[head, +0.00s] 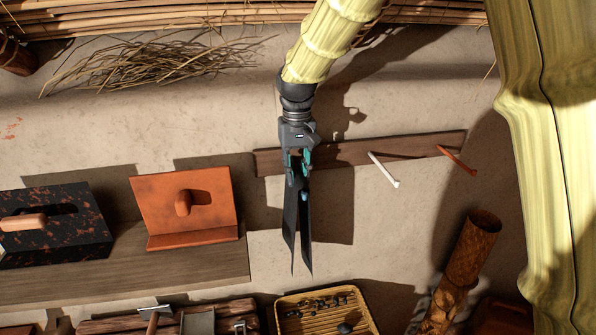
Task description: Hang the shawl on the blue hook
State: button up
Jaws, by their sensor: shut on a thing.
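My gripper (299,168) points down in front of the hook rail, shut on the shawl. The shawl (305,235) is dark, almost black, and hangs below the fingers in two narrow panels with pointed lower ends. The wooden hook rail (340,153) runs along the wall behind my gripper. A small blue tip (304,196), seemingly the blue hook, shows at the shawl just below my fingers. The rest of that hook is hidden. I cannot tell whether the shawl touches it or lies over it.
A white hook (384,170) and an orange hook (457,160) stick out on the right of the rail. An orange panel with a knob (184,205) and a dark speckled block (75,225) stand on a wooden shelf (180,270) at left. A yellow tray (290,318) is below.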

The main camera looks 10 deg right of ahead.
jog(key=o, duration=0.9)
jog(key=shift+o, duration=0.2)
